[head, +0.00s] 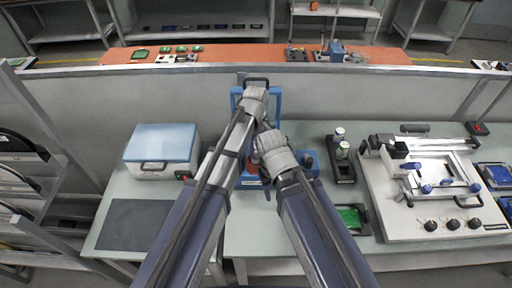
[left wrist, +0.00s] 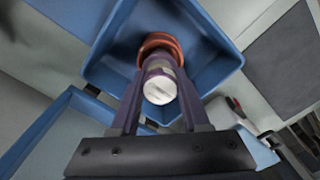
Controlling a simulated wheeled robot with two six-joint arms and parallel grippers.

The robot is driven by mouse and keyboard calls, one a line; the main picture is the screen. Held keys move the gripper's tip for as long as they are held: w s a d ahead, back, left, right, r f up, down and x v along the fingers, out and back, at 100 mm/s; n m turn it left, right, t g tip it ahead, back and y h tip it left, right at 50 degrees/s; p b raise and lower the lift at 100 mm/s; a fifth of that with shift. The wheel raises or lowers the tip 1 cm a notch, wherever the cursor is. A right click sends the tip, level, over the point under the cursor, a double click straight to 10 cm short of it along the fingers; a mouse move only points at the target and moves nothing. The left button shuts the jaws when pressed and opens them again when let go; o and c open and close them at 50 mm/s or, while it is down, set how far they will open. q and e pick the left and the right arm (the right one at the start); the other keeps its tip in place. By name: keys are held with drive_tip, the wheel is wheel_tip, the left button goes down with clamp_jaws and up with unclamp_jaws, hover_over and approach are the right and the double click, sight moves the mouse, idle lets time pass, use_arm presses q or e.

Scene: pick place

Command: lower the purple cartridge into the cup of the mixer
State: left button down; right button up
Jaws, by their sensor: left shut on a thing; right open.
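My left gripper (head: 256,97) is shut on the purple cartridge. In the left wrist view, its fingers (left wrist: 160,90) hold the cartridge (left wrist: 160,87), whose pale round end faces the camera. An orange-red ring (left wrist: 158,41), apparently the cup, shows just beyond the cartridge inside a blue, walled housing (left wrist: 225,52). I cannot tell whether the cartridge has entered it. In the head view, the blue frame (head: 277,104) at centre appears to belong to the mixer; my arms hide most of it and the cartridge. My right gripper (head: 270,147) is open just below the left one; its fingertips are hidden.
A blue-lidded box (head: 162,145) and a dark mat (head: 133,225) lie to the left. A dark holder (head: 341,170) with small vials stands right of my arms. A large white apparatus (head: 425,185) fills the right. A grey partition (head: 365,95) runs behind.

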use_arm(q)
drive_tip(key=shift+f+b, duration=0.9)
idle(0.5)
drive_tip(key=shift+c, duration=1.5)
unclamp_jaws()
drive_tip(key=c, duration=0.4)
wheel_tip(320, 180, up, 7)
drive_tip(key=p, duration=0.7)
drive_tip(key=shift+r, duration=0.1)
